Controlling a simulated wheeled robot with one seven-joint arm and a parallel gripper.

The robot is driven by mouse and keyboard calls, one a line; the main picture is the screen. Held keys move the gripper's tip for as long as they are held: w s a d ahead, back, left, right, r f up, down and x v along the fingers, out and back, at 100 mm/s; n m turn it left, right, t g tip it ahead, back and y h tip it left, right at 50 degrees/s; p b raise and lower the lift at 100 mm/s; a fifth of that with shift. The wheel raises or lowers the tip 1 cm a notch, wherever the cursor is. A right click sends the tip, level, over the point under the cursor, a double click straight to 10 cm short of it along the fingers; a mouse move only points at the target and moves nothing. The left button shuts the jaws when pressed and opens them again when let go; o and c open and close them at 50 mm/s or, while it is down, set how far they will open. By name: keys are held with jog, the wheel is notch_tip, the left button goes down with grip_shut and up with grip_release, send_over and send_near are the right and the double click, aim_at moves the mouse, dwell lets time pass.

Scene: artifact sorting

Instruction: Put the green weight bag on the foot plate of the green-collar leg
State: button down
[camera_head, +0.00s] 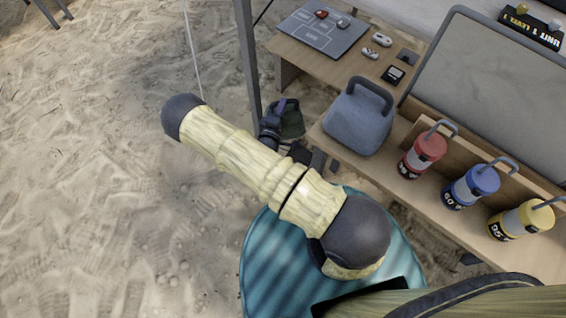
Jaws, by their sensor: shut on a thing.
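The green weight bag (292,123) is dark green and small in view, beside the table's left edge and above the sand. My gripper (272,128) is dark and shut on the bag's upper left part, where the handle seems to be. My own pale arm partly hides the gripper from below. A dark upright leg (248,60) stands just behind and left of the bag. No green collar or foot plate can be made out on it.
A grey board (325,38) lies at the back. A pale cord (192,50) hangs left. Open sand fills the left.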

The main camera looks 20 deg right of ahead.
jog(key=shift+m+g+h, duration=0.6)
jog(key=shift+m+h, duration=0.2)
jog(key=shift+h, duration=0.1)
jog(key=f+b, duration=0.8)
jog(key=f, duration=0.1)
jog(key=f+b, duration=0.3)
jog(key=f, duration=0.2)
jog(key=shift+s+a+b, duration=0.15)
jog(key=shift+a+b, duration=0.15)
jog(key=shift+b, duration=0.1)
notch_tip(320, 180, down, 6)
jog(key=b, duration=0.4)
jog(key=shift+f, duration=0.1)
jog(key=shift+f+b, duration=1.25)
jog(key=shift+f, duration=0.75)
jog(key=c, duration=1.4)
grip_release()
jog(key=shift+s+f, duration=0.1)
jog(key=shift+f, duration=0.05)
jog(key=shift+o, duration=0.2)
